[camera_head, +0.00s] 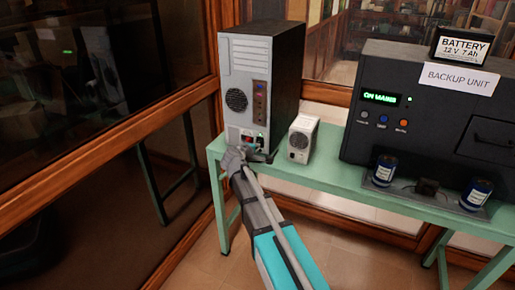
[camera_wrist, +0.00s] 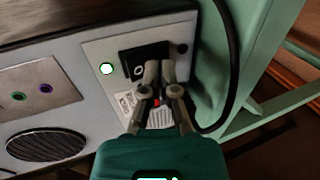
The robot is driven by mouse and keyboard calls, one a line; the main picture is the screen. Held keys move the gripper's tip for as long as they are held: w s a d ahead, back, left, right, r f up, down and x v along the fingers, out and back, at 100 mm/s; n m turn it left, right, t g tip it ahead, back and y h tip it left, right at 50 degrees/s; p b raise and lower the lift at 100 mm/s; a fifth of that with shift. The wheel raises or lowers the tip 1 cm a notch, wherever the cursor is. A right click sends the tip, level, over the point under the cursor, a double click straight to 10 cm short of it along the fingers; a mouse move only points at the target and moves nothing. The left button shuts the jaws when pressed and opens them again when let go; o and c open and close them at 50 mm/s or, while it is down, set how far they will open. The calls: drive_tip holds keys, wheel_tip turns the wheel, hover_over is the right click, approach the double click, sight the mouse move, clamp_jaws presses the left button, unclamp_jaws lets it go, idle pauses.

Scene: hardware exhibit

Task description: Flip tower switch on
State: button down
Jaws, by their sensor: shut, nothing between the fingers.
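The tower (camera_head: 263,85), a grey computer case with its back panel facing me, stands at the left end of the green table. In the wrist view its panel holds a black rocker switch (camera_wrist: 137,70) with a white "O" mark. A small lit indicator (camera_wrist: 106,69) with a green rim sits to the left of the switch. My gripper (camera_wrist: 161,68) is shut and empty, with its fingertips at the right part of the switch and partly covering it. I cannot tell whether they touch it. In the head view my gripper (camera_head: 248,152) is at the tower's lower back and hides the switch area.
A small white box (camera_head: 302,139) stands just right of the tower on the green table (camera_head: 330,172). A black backup unit (camera_head: 430,110) with a lit green display and a battery (camera_head: 463,47) on top fills the right. A black cable (camera_wrist: 233,70) curves beside the gripper.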

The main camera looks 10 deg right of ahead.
drive_tip(key=shift+r+p, duration=0.55)
drive_tip(key=shift+r, duration=0.1)
drive_tip(key=s+a+r+p, duration=0.1)
drive_tip(key=s+a, duration=0.7)
drive_tip(key=s, duration=0.3)
drive_tip(key=shift+a, duration=0.2)
drive_tip(key=shift+s, duration=0.1)
idle(0.5)
drive_tip(key=s+d+f+m+g+y, duration=0.2)
drive_tip(key=s+d+f+m+g, duration=0.3)
drive_tip(key=s+d+f+g, duration=0.15)
drive_tip(key=s+f+m+g+y, duration=0.2)
drive_tip(key=s+f+m+y, duration=0.1)
drive_tip(key=s, duration=0.4)
drive_tip(key=s+f+m+g+y, duration=0.2)
drive_tip(key=s+f+g+y, duration=0.15)
drive_tip(key=s, duration=0.35)
wheel_tip(320, 180, up, 16)
drive_tip(key=p, duration=1.5)
drive_tip(key=shift+w+d+t, duration=0.2)
drive_tip(key=shift+w+t, duration=0.1)
